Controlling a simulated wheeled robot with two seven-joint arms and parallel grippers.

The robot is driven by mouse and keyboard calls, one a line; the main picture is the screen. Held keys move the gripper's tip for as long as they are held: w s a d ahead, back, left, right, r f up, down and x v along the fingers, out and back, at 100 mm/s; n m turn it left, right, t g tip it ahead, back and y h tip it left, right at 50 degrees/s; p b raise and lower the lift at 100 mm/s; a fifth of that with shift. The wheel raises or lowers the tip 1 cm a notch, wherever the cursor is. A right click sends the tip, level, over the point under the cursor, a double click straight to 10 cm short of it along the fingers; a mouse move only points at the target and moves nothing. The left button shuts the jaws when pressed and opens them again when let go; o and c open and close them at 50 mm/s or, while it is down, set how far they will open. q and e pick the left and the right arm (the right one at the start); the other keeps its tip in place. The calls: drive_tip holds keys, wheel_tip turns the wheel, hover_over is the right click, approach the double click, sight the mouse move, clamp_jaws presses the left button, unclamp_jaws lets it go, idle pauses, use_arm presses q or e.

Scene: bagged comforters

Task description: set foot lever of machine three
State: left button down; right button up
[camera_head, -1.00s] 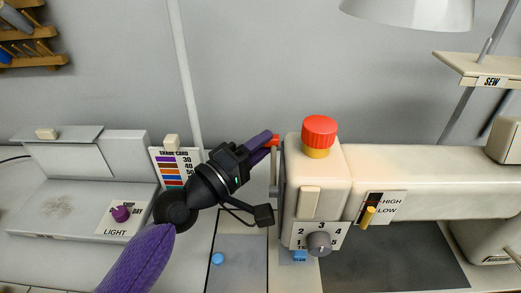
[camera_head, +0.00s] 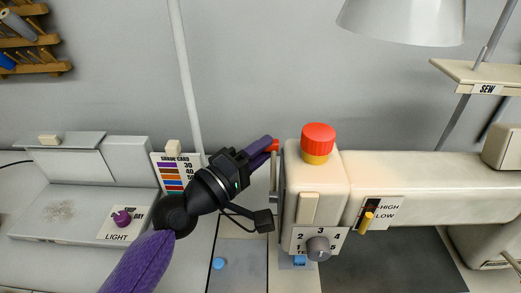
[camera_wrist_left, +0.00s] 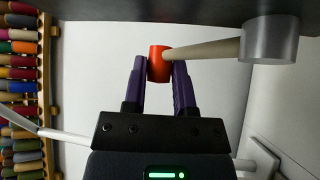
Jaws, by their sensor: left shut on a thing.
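The sewing machine (camera_head: 400,182) stands at the right with a cream head. A lever (camera_wrist_left: 205,50) with a red tip (camera_wrist_left: 159,64) sticks out from a silver hub (camera_wrist_left: 270,40) on it. My left gripper (camera_head: 273,143) is at the left side of the machine head, its purple fingers shut on the red tip. In the left wrist view, the gripper (camera_wrist_left: 160,75) has one finger on each side of the tip. In the head view most of the lever is hidden by the fingers and machine head. My right gripper is not in view.
A red-and-yellow button (camera_head: 318,140) tops the machine head. A grey dial (camera_head: 318,248) and a yellow HIGH/LOW switch (camera_head: 367,219) are on its front. A light box (camera_head: 85,195) and shade card (camera_head: 178,170) stand left. A lamp shade (camera_head: 405,20) hangs above.

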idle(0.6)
use_arm(q)
drive_tip(key=shift+c, duration=2.1)
unclamp_jaws()
drive_tip(key=shift+s, duration=0.1)
drive_tip(key=b+v, duration=0.1)
drive_tip(key=v, duration=0.9)
drive_tip(key=shift+b, duration=0.35)
